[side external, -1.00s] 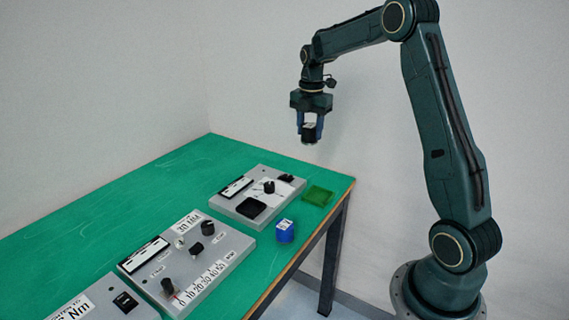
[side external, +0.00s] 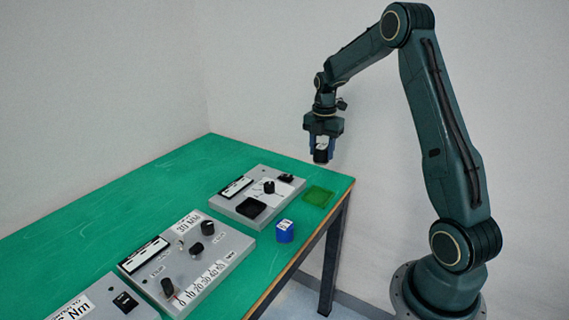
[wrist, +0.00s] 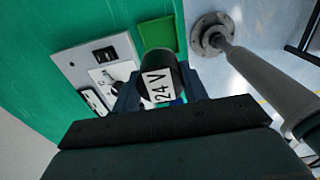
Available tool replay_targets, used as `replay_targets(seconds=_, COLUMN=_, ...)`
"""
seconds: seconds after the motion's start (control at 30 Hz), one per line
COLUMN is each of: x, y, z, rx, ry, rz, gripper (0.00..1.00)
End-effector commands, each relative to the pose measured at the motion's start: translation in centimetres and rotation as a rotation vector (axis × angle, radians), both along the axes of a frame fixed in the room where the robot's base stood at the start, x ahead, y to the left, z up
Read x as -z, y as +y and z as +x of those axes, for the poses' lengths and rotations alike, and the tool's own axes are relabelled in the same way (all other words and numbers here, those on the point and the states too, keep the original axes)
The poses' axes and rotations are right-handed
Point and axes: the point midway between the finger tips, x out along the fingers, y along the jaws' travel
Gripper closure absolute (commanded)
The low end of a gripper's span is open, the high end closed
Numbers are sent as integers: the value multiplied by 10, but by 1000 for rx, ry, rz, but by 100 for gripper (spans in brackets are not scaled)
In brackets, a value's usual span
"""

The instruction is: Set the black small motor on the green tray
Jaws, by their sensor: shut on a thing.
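My gripper (side external: 322,150) is shut on the black small motor (side external: 321,156), which has a white label. In the wrist view the motor (wrist: 163,76) sits between the fingers and its label reads "24 V". My gripper holds it in the air, above the right end of the table. The green tray (side external: 319,196) is a small shallow square near the table's right edge, below the held motor. In the wrist view the tray (wrist: 158,34) shows just beyond the motor, partly hidden by it. The tray looks empty in the side view.
A grey control panel (side external: 243,192) with a knob and black pad stands just left of the tray. Another grey panel (side external: 225,262) lies further front. The table's edge (side external: 343,192) is close to the tray.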

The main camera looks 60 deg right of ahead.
Motion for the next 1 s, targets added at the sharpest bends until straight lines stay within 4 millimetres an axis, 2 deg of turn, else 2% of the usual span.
replay_targets(seconds=0.2, x=43, y=1, z=-1, rx=0, ry=4, rz=3, gripper=87)
replay_targets(seconds=0.4, x=76, y=0, z=0, rx=0, ry=2, rz=1, gripper=87)
replay_targets(seconds=0.6, x=90, y=0, z=0, rx=0, ry=0, rz=0, gripper=87)
replay_targets(seconds=0.87, x=95, y=0, z=0, rx=0, ry=0, rz=0, gripper=87)
replay_targets(seconds=1.0, x=108, y=0, z=0, rx=0, ry=2, rz=1, gripper=87)
